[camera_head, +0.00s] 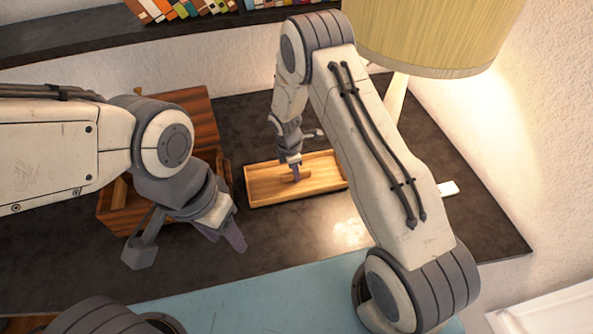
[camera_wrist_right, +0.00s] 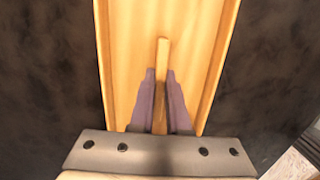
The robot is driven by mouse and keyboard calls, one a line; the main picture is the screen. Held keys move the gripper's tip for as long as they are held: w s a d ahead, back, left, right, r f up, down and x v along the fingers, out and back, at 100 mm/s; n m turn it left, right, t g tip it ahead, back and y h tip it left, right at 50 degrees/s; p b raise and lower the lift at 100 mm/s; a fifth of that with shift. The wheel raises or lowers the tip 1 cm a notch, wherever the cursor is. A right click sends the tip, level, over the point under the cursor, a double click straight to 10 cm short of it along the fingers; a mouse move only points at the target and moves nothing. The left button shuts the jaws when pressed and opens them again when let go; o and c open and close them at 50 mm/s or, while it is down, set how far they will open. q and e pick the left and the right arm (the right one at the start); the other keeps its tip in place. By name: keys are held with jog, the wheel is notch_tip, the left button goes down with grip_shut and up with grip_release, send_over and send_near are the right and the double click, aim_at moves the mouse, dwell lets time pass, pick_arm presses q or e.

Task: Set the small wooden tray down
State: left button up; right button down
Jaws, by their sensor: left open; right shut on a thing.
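The small wooden tray (camera_head: 268,191) is light wood with low raised rims, on or just above the dark tabletop; I cannot tell if it touches. My right gripper (camera_head: 296,176) reaches down inside it from above. In the right wrist view the purple fingers (camera_wrist_right: 162,105) are shut on an upright wooden piece (camera_wrist_right: 162,52) at the middle of the tray (camera_wrist_right: 190,20), which looks like its handle. The right arm hides the tray's right end in the head view. My left gripper (camera_head: 224,236) is open and empty, left of the tray above the table.
A dark reddish wooden box (camera_head: 120,222) with a raised lid stands at the left, partly behind my left arm. A lamp with a yellow shade (camera_head: 430,35) stands at the back right. A small white item (camera_head: 448,189) lies right of my arm. The table in front of the tray is clear.

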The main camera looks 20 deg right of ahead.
jog(key=shift+f, duration=0.25)
jog(key=shift+f, duration=0.2)
jog(key=c, duration=0.9)
grip_release()
jog(key=shift+r, duration=0.15)
